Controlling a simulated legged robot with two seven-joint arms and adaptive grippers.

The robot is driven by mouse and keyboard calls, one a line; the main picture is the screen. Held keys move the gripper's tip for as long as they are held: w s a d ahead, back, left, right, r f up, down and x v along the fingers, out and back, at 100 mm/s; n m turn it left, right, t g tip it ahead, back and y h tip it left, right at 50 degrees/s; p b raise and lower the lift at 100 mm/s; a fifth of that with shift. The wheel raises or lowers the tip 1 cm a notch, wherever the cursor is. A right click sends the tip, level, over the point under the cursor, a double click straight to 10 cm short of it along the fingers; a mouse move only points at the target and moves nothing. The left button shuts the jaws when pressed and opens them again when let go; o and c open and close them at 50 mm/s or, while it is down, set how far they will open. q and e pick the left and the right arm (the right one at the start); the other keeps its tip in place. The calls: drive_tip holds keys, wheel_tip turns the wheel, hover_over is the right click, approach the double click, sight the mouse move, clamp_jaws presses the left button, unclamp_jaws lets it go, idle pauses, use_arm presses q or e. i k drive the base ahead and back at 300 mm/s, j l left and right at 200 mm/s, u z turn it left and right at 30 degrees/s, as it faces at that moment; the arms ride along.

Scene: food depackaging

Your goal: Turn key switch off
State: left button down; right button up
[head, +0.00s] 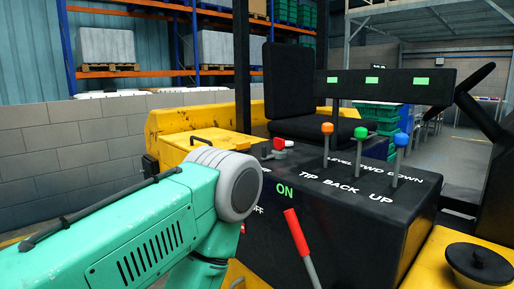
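The black control console (345,215) of a yellow forklift-like vehicle fills the middle. A green "ON" label (284,190) and a partly covered white "OFF" label (258,210) are on its left part. I cannot make out the key switch; my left arm hides the area beside these labels. A small red part (243,228) shows just right of the arm, and I cannot tell what it is. My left arm comes in from the left, with its grey joint in front of the console's left side. Neither gripper is in view.
Levers with orange (327,129), green (361,132) and blue (400,139) knobs stand on the console. A red-handled lever (297,232) rises in front. A red knob (280,144) sits behind my arm. A black seat (290,80) is behind, and a black round part (480,262) at lower right.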

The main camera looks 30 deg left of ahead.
sight(275, 154)
drive_tip(key=i+j, duration=0.1)
drive_tip(key=j, duration=0.3)
drive_tip(key=i+j, duration=0.1)
drive_tip(key=j, duration=0.35)
drive_tip(key=j+u, duration=0.1)
drive_tip(key=j, duration=0.3)
drive_tip(key=i, duration=0.05)
